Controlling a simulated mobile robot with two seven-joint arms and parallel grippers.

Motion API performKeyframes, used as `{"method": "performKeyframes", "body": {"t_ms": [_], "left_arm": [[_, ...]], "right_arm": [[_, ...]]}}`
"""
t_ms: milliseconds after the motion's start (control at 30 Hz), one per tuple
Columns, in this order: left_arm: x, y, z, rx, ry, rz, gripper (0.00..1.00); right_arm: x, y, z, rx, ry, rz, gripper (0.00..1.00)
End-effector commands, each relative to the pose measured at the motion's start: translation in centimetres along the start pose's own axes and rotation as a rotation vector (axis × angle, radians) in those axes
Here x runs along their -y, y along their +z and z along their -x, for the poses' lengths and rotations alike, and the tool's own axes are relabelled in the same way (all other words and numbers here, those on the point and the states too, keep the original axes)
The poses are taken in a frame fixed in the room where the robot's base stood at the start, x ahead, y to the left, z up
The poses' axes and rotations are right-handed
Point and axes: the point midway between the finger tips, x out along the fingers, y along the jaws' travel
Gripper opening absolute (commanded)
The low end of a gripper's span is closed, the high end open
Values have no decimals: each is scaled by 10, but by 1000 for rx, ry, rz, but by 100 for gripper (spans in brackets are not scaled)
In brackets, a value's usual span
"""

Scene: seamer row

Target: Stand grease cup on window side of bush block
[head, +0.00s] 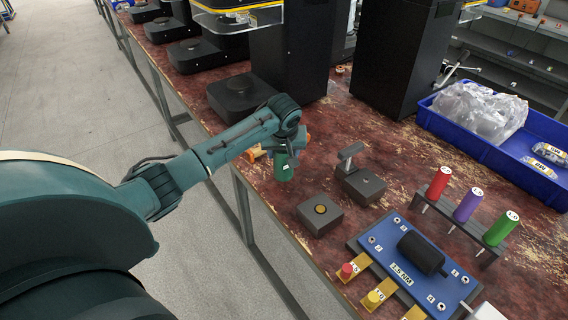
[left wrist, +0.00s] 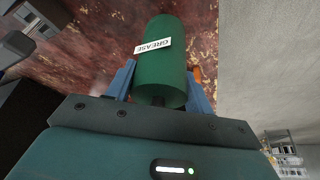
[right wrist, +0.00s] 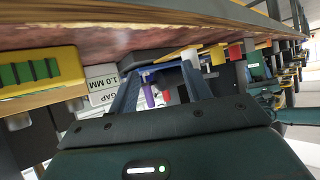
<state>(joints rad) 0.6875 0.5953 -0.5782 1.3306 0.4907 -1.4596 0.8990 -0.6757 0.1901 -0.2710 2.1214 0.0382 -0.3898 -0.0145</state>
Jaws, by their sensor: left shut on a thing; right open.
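My left gripper (head: 287,150) is shut on the green grease cup (head: 284,167), a cylinder with a white label, which hangs below it over the table's left part. In the left wrist view the grease cup (left wrist: 160,65) shows its "GREASE" label between the blue fingers (left wrist: 158,95). The bush block (head: 318,222) is a low dark block with a brass ring on top, right of and nearer than the cup, apart from it. My right gripper (right wrist: 165,85) is open in the right wrist view, with nothing clearly between its fingers; the head view does not show it.
A second dark block (head: 365,190) with an upright T-shaped piece stands behind the bush block. A blue plate (head: 380,234) with a black cylinder lies to the right. Red, purple and green handles (head: 438,182) stand in a rack. A blue crate (head: 484,152) holds plastic bags.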

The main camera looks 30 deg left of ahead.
Motion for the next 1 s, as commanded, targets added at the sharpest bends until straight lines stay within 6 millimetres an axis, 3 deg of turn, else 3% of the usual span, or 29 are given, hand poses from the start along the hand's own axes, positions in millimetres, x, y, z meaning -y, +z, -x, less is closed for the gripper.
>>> {"method": "performKeyframes", "body": {"t_ms": [300,700,733,1000], "left_arm": [[0,14,-33,0,0,0,26],[0,16,-38,-1,0,0,26],[0,16,-38,-1,0,-1,55],[0,16,-38,-1,0,-1,74]], "right_arm": [[-1,1,-1,-3,5,-12,49],[-2,-4,-2,-14,7,-14,49],[-2,-4,-2,-14,7,-13,49],[-2,-5,-2,-15,7,-12,49]]}}
